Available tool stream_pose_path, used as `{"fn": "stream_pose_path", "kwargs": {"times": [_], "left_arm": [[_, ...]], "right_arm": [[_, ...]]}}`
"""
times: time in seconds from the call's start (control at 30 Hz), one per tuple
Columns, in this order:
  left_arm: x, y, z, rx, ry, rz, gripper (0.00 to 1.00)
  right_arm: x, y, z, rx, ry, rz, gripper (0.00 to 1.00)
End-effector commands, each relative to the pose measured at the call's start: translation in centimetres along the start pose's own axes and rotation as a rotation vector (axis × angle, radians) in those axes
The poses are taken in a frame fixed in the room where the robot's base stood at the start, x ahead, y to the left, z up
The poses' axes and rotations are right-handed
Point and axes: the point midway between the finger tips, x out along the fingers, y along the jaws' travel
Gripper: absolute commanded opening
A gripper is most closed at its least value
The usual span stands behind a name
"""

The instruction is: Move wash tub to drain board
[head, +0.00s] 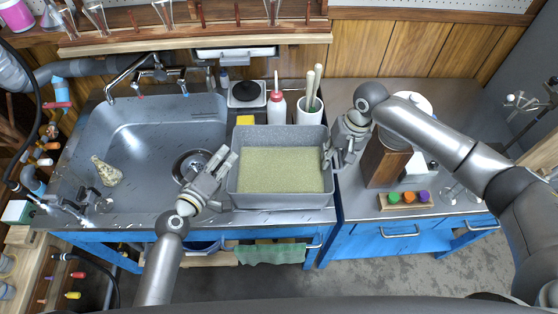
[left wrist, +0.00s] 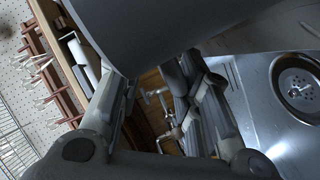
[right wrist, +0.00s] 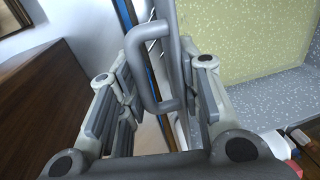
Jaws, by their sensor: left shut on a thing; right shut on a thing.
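The wash tub (head: 283,201) is a grey speckled box with a yellow-green floor. In the head view it is over the steel drain board (head: 272,217), right of the sink basin; I cannot tell whether it rests there. My left gripper (head: 226,160) is shut at the tub's left side; what it grips is hidden in the head view and unclear in the left wrist view. My right gripper (head: 331,153) is shut on the tub's right side handle. The right wrist view shows that bar handle (right wrist: 139,63) between the fingers, with the tub's floor (right wrist: 250,30) beyond.
The sink basin (head: 137,140) lies left, with a sponge-like object (head: 106,172) in it. Behind the tub stand a scale (head: 246,94), a red-capped bottle (head: 277,108) and a brush holder (head: 309,110). A wooden block (head: 384,163) and coloured caps (head: 408,198) are on the right counter.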

Motion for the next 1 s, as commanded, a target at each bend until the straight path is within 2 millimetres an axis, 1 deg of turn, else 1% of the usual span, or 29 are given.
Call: {"fn": "stream_pose_path", "kwargs": {"times": [0.03, 0.23, 0.27, 0.4, 0.77, 0.87, 0.97, 1.0], "left_arm": [[0.0, -0.7, -0.3, 0.010, 0.012, -0.007, 0.00], [0.2, -1.5, 0.2, 0.010, 0.012, -0.007, 0.00], [0.1, -1.4, 0.2, 0.009, 0.010, -0.009, 0.35], [0.1, -1.3, 0.3, 0.006, 0.007, -0.007, 0.53], [-0.1, -1.1, 0.5, 0.002, 0.003, -0.003, 0.53], [-1.0, -1.1, 0.5, 0.003, 0.002, -0.004, 0.53], [-2.7, -1.1, 0.5, 0.003, 0.001, -0.004, 0.53], [-3.5, -1.2, 0.5, 0.004, 0.001, -0.006, 0.53]], "right_arm": [[0.4, 0.5, -0.1, 0.000, 0.000, 0.007, 0.00], [1.3, 0.6, -0.1, 0.000, 0.000, 0.007, 0.00], [1.1, 0.6, 0.0, 0.001, -0.001, 0.008, 0.36], [1.1, 0.5, 0.0, 0.001, -0.001, 0.006, 0.54], [1.1, 0.3, 0.0, 0.000, 0.000, 0.002, 0.54], [1.1, 0.3, 0.0, 0.000, 0.000, 0.001, 0.54], [1.1, 0.2, 0.0, 0.000, 0.000, 0.001, 0.54], [1.1, 0.2, 0.0, 0.000, 0.000, 0.001, 0.54]]}}
